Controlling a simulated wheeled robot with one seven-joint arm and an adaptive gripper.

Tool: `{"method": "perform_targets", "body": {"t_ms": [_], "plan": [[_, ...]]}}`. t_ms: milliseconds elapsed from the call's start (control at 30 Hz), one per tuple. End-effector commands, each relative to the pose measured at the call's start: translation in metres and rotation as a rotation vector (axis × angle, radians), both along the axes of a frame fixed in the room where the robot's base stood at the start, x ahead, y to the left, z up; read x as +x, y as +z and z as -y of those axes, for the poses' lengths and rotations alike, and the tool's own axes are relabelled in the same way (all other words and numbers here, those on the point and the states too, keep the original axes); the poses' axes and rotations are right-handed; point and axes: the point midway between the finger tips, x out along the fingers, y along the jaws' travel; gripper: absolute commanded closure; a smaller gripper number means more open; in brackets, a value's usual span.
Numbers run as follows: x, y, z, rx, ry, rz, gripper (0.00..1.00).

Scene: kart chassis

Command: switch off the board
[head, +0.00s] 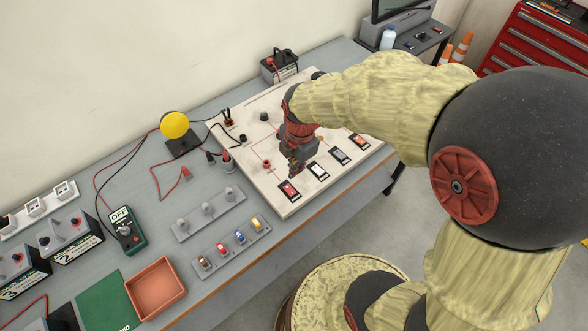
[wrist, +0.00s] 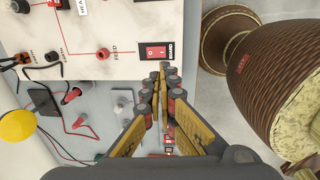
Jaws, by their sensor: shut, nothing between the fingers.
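The white board (head: 268,205) lies on the grey bench. Its red rocker switch (head: 289,190) is at the board's near left corner. In the wrist view the red switch (wrist: 156,52) sits beside the label BOARD, with a red FEED socket (wrist: 103,53) to its left. My gripper (head: 295,173) is shut and empty, pointing down over the board close to the red switch. In the wrist view my fingertips (wrist: 163,70) are just below the switch in the picture, near the board's edge. I cannot tell whether they touch anything.
More rocker switches (head: 338,156) run along the board's near edge. A yellow lamp (head: 174,124), a green meter marked OFF (head: 125,232), a strip of coloured fuses (head: 231,247) and an orange tray (head: 156,289) stand on the bench. A black battery (head: 279,66) is behind the board.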

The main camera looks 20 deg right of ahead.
Motion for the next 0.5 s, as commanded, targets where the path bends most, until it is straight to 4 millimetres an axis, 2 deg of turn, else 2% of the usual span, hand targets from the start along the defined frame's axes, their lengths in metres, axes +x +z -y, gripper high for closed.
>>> {"method": "perform_targets", "body": {"t_ms": [167, 500], "plan": [[0.0124, 0.0077, -0.0025, 0.002, 0.001, 0.011, 1.00], [0.0126, 0.0032, -0.0027, 0.002, 0.000, 0.010, 1.00]]}}
